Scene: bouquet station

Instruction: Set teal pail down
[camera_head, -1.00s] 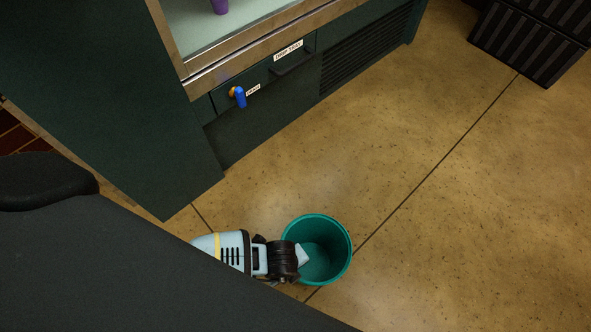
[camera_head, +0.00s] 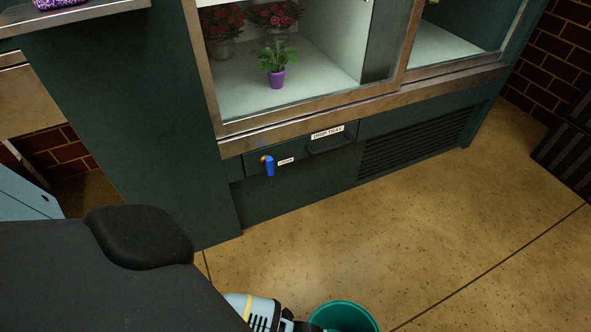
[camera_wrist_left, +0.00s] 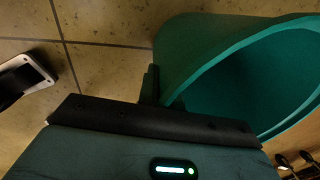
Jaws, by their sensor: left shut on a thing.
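The teal pail (camera_head: 344,316) shows at the bottom edge of the head view, its lower part cut off by the frame. It fills the upper right of the left wrist view (camera_wrist_left: 195,45), its open mouth facing right there. My left gripper (camera_wrist_left: 162,90) is shut on the pail's wall near the rim. In the head view my left arm reaches the pail from the left, and the fingertips are mostly out of frame. Whether the pail's base touches the floor cannot be told. My right gripper is in neither view.
A green cabinet with a drip tray (camera_head: 330,143) and a blue-handled valve (camera_head: 268,165) stands ahead. Above it is a glass display with a purple potted plant (camera_head: 277,78). A dark crate (camera_head: 566,150) stands at the far right. The tan floor (camera_head: 400,235) between is clear.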

